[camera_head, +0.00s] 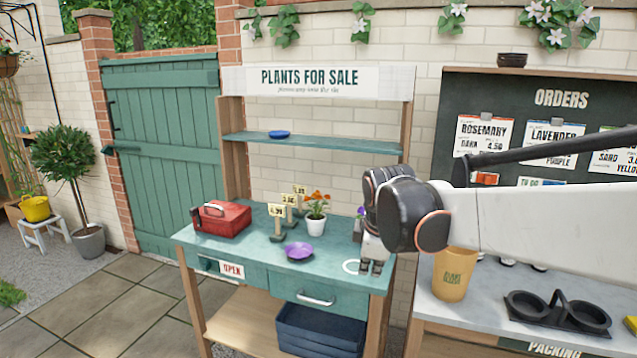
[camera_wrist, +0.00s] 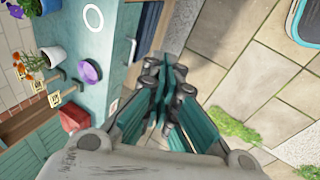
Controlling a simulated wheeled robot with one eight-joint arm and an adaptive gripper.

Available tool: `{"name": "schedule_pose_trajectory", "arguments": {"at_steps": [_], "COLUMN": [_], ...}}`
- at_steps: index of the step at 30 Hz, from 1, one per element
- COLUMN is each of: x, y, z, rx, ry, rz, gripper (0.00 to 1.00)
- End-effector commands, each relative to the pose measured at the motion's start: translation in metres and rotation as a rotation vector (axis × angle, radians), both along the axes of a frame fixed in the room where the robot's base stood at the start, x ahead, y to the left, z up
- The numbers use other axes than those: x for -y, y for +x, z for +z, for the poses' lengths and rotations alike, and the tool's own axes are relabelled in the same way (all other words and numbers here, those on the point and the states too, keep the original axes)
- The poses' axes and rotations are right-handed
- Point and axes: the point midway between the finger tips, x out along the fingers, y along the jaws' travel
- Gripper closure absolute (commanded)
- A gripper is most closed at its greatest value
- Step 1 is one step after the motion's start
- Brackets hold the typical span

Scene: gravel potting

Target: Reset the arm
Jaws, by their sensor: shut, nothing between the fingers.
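My arm reaches in from the right in the head view, and my gripper (camera_head: 371,267) points down at the right end of the teal sales table (camera_head: 330,272). In the wrist view my gripper (camera_wrist: 158,66) has its fingers together with nothing between them. A white ring mark (camera_wrist: 93,17) on the table top lies to the left of the fingers in that view. The gripper appears apart from everything on the table.
The table carries a red cash box (camera_head: 221,218), price signs (camera_head: 277,222), a white pot with orange flowers (camera_head: 316,222) and a purple saucer (camera_head: 299,250). The grey bench (camera_head: 482,295) at right holds a tan cup (camera_head: 453,276) and a black pot carrier (camera_head: 557,313).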

Motion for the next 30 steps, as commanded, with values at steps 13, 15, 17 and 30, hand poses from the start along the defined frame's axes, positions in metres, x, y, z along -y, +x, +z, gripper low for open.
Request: {"name": "schedule_pose_trajectory", "arguments": {"at_steps": [13, 15, 17, 30], "x": [0.057, 0.063, 0.068, 0.086], "y": [-0.139, -0.16, -0.177, -0.252], "z": [0.014, 0.01, 0.006, -0.032], "rx": [0.093, 0.106, 0.118, 0.169], "ry": [0.312, 0.364, 0.409, 0.654], "rz": [-0.592, -0.682, -0.759, -1.14], "gripper": [1.0, 1.0, 1.0, 1.0]}}
